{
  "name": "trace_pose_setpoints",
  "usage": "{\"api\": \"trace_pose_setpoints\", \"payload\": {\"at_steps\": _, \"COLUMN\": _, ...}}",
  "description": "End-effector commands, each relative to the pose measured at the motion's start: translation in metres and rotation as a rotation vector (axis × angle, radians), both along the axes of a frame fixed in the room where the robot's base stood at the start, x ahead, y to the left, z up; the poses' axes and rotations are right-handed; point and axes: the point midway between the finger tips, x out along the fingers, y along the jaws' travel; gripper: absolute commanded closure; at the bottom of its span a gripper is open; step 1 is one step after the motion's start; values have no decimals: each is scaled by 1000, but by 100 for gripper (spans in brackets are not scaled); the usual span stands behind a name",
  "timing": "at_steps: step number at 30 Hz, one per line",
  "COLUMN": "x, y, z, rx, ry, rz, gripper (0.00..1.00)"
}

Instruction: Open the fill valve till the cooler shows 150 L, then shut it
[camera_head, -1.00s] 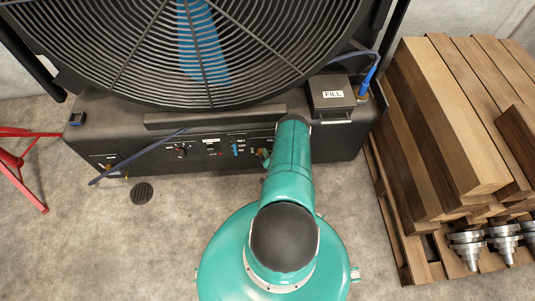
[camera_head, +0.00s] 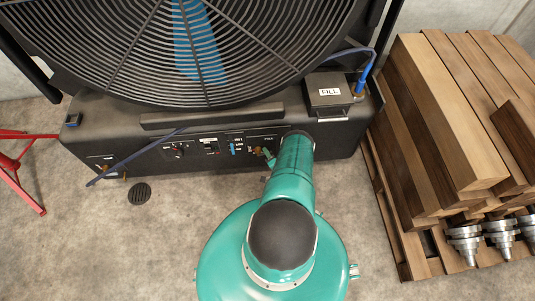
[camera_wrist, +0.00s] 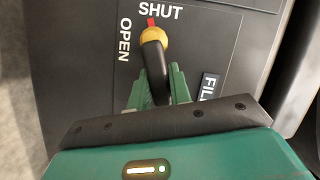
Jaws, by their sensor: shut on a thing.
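The fill valve (camera_wrist: 153,36) has a yellow hub, a red tip and a black lever. The red tip points at the word SHUT; OPEN is printed to the left. My gripper (camera_wrist: 160,88) is shut on the black lever, with a green finger on each side of it. In the head view my gripper (camera_head: 268,156) is at the cooler's front panel, partly hidden by my arm. The cooler (camera_head: 215,121) is a black unit with a big round fan grille. Its level gauge (camera_head: 234,147) shows a blue strip; its figures are too small to read.
A box marked FILL (camera_head: 330,92) with a blue hose sits on the cooler's right end. Stacked timber (camera_head: 440,120) and metal parts (camera_head: 482,240) stand on a pallet at the right. A red stand (camera_head: 22,170) is at the left. A floor drain (camera_head: 140,193) lies in front of the cooler.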

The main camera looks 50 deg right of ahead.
Motion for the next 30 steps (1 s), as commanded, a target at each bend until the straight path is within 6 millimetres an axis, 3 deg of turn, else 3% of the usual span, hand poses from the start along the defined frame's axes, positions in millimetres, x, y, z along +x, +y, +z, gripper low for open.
{"api": "trace_pose_setpoints", "payload": {"at_steps": 6, "x": 1, "y": 0, "z": 0, "rx": 0, "ry": 0, "rz": 0, "gripper": 100}}
{"api": "trace_pose_setpoints", "payload": {"at_steps": 7, "x": 1, "y": 0, "z": 0, "rx": 0, "ry": 0, "rz": 0, "gripper": 76}}
{"api": "trace_pose_setpoints", "payload": {"at_steps": 10, "x": 1, "y": 0, "z": 0, "rx": -1, "ry": 0, "rz": 0, "gripper": 58}}
{"api": "trace_pose_setpoints", "payload": {"at_steps": 22, "x": -7, "y": 3, "z": 1, "rx": 0, "ry": 3, "rz": -1, "gripper": 58}}
{"api": "trace_pose_setpoints", "payload": {"at_steps": 30, "x": -51, "y": 26, "z": 7, "rx": 2, "ry": 4, "rz": -3, "gripper": 58}}
